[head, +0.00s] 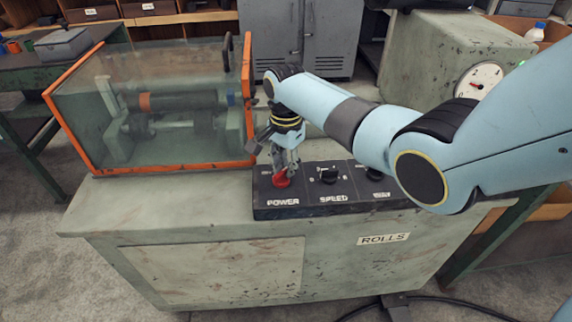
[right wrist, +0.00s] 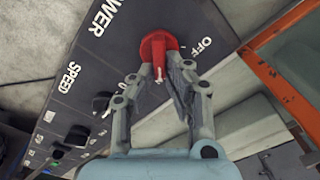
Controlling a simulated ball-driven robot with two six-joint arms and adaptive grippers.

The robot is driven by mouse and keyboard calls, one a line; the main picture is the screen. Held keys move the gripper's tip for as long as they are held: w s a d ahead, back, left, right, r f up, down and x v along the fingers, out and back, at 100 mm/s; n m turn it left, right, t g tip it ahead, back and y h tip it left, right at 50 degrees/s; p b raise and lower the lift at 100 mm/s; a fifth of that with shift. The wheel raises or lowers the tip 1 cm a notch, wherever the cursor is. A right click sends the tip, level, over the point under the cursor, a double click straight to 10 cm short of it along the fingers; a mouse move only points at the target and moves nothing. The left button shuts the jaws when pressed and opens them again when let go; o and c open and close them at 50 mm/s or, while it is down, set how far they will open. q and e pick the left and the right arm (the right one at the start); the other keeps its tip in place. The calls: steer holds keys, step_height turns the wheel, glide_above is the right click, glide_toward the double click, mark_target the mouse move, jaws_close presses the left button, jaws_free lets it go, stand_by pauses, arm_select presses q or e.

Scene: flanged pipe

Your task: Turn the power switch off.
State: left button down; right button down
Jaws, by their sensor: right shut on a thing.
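The red power switch (head: 281,180) sits on the black control panel (head: 345,208) above the word POWER. In the right wrist view the switch (right wrist: 156,45) is a red knob with a white pointer line, and the word OFF is printed beside it. My right gripper (head: 283,168) reaches down onto the switch from above. In the right wrist view its fingers (right wrist: 160,75) stand on either side of the knob's handle and are shut on it. The fingers partly cover the knob's sides. My left gripper is not seen.
A black speed knob (head: 328,175) and another knob (head: 374,174) are on the same panel, to the right. A clear guard box with an orange frame (head: 76,140) stands on the green cabinet (head: 210,265) to the left. A gauge (head: 479,80) is behind my right arm.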

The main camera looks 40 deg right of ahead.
steer(key=shift+n, duration=0.3)
steer(key=n+p, duration=0.1)
steer(key=n, duration=0.1)
steer(key=shift+w+a+r+n+p, duration=0.15)
steer(key=shift+w+n+p, duration=0.1)
steer(key=shift+n+p, duration=0.15)
steer(key=n, duration=0.1)
steer(key=n+p, duration=0.1)
steer(key=n, duration=0.3)
steer(key=shift+w+a+p, duration=0.25)
steer(key=shift+w+p, duration=0.05)
steer(key=n, duration=0.4)
steer(key=n+p, duration=0.1)
steer(key=shift+w+a+n, duration=0.15)
steer(key=shift+a+n, duration=0.4)
steer(key=shift+n, duration=0.75)
steer(key=shift+a+n, duration=0.15)
steer(key=shift+n, duration=0.75)
steer(key=c, duration=1.4)
jaws_free()
steer(key=shift+o, duration=0.2)
